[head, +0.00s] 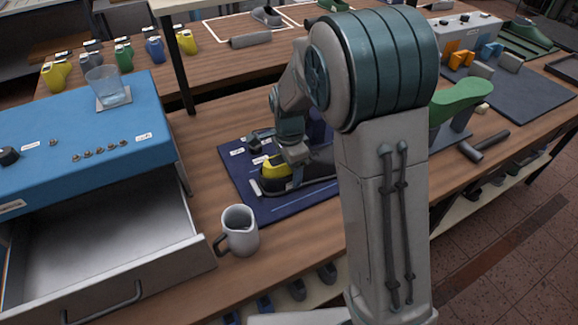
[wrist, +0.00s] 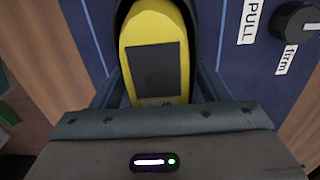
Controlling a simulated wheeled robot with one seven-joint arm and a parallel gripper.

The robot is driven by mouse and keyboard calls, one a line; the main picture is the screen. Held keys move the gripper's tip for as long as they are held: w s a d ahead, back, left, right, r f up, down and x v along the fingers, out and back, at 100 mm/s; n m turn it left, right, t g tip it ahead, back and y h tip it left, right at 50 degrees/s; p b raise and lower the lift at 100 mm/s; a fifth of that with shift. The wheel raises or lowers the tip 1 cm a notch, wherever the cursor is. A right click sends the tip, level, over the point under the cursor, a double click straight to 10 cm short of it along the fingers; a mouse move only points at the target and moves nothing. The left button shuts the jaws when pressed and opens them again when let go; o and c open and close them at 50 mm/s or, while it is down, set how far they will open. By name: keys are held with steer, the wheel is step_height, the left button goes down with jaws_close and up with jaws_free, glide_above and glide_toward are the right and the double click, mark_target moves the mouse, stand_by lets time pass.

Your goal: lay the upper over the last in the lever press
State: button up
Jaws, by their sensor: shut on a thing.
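The lever press has a dark blue base (head: 241,178) on the bench; its blue panel (wrist: 244,75) carries labels reading PULL and firm beside a dark knob. A yellow last (head: 275,167) sits on it, and in the wrist view the last (wrist: 155,28) has a dark rectangular patch on top. A dark upper (head: 312,171) lies around the last; its dark rim (wrist: 119,14) curves around the yellow in the wrist view. My gripper (head: 290,166) is low over the press, with a finger on either side, shut on the upper. My arm hides the press's right part.
A blue cabinet (head: 60,125) with an open, empty drawer (head: 105,250) is at left. A green last (head: 460,97) on a stand and a dark hammer-like tool (head: 486,146) are at right.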

steer(key=o, duration=1.1)
step_height(320, 180, up, 14)
steer(key=shift+f, duration=0.1)
stand_by(0.4)
